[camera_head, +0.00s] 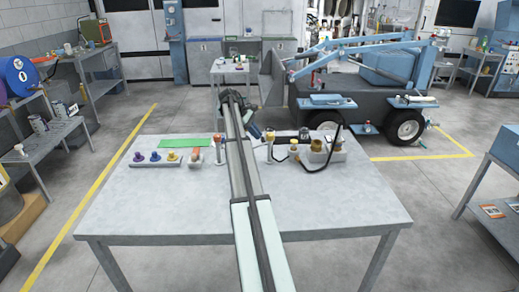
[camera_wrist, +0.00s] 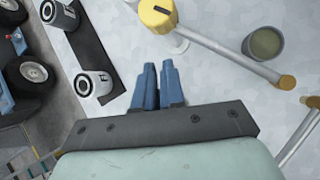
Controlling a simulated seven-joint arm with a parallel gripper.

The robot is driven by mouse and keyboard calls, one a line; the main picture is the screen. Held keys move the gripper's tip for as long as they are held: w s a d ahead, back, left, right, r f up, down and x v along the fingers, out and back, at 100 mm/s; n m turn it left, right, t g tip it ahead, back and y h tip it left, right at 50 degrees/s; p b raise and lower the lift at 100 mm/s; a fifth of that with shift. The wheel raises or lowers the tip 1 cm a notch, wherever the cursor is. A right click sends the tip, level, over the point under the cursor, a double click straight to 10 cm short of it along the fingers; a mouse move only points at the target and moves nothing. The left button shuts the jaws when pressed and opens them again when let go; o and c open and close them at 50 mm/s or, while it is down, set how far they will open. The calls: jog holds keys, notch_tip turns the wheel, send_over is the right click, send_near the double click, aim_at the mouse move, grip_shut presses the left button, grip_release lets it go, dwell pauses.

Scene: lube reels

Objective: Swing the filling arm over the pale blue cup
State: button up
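In the wrist view, my gripper (camera_wrist: 157,85) has blue fingers close together with nothing seen between them. A pale filling arm (camera_wrist: 222,50) runs from a yellow-capped post (camera_wrist: 157,14) down and right to an orange-brown tip. The post is just beyond my fingertips, apart from them. A round greyish cup (camera_wrist: 263,43) with dull olive inside stands above the arm, beside it and not under it. I cannot be sure that this is the pale blue cup. In the head view, my own arm mostly hides my gripper (camera_head: 255,131).
Two white-and-dark cans (camera_wrist: 94,83) stand left of my gripper in the wrist view. Another orange-tipped pale bar (camera_wrist: 303,122) is at the right edge. In the head view, the grey table (camera_head: 330,205) bears a green mat (camera_head: 186,142); its front is clear.

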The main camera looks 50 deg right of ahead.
jog(key=shift+s+a+f+m+t+y, duration=0.2)
jog(key=shift+s+f+m+t+y, duration=0.15)
jog(key=shift+t, duration=0.25)
grip_shut()
jog(key=s+a+r+m+t+y, duration=0.2)
jog(key=a+m+t+y, duration=0.15)
jog(key=t, duration=0.45)
jog(key=m+t+h, duration=0.3)
jog(key=t, duration=0.9)
send_near(255, 147)
jog(key=x, duration=0.6)
jog(key=shift+w+d+f, duration=0.15)
jog(key=shift+w, duration=0.2)
jog(key=shift+w+h, duration=0.1)
jog(key=shift+h, duration=0.2)
